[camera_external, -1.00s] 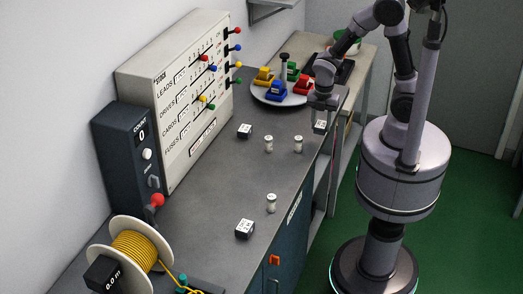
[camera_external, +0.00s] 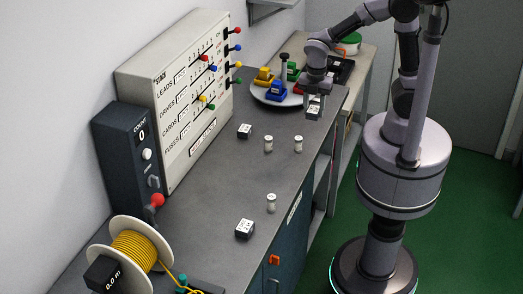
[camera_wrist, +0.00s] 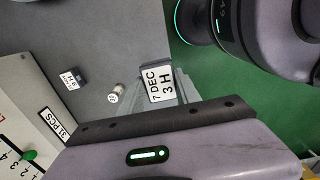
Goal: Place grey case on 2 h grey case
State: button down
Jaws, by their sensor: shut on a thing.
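My gripper (camera_external: 314,104) is shut on a grey case with a white label (camera_external: 314,112), held near the bench's right edge. In the wrist view this case (camera_wrist: 158,84) reads "7 DEC 3 H" and sits between the gripper fingers (camera_wrist: 172,92). A second grey case (camera_external: 244,131) lies on the bench, to the left of my gripper. A third grey case (camera_external: 245,229) lies nearer the front. In the wrist view one labelled case (camera_wrist: 72,78) lies apart from the held one; its label ends in H, but its number is too small to read.
Small white cylinders (camera_external: 298,144) (camera_external: 269,144) (camera_external: 271,203) stand on the bench (camera_external: 225,190) among the cases. A round plate (camera_external: 263,97) with coloured blocks is behind my gripper. A panel (camera_external: 175,90) and a yellow wire spool (camera_external: 132,255) line the left.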

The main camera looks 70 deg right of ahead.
jog(key=w+a+p, duration=0.3)
jog(key=a, duration=1.3)
jog(key=s+a+f+p, duration=0.1)
jog(key=s+a, duration=0.2)
jog(key=a, duration=0.6)
jog(key=s+a+f+p, duration=0.1)
jog(key=s+a, duration=0.3)
jog(key=a, duration=0.5)
jog(key=p, duration=0.1)
send_over(245, 226)
notch_tip(245, 226, down, 6)
jog(key=shift+d+r, duration=0.1)
jog(key=shift+w+f+b, duration=0.1)
jog(key=shift+f+b, duration=0.45)
jog(key=shift+f, duration=1.2)
jog(key=shift+f, duration=0.2)
jog(key=c, duration=0.9)
grip_release()
jog(key=shift+o, duration=0.2)
jog(key=shift+r, duration=0.1)
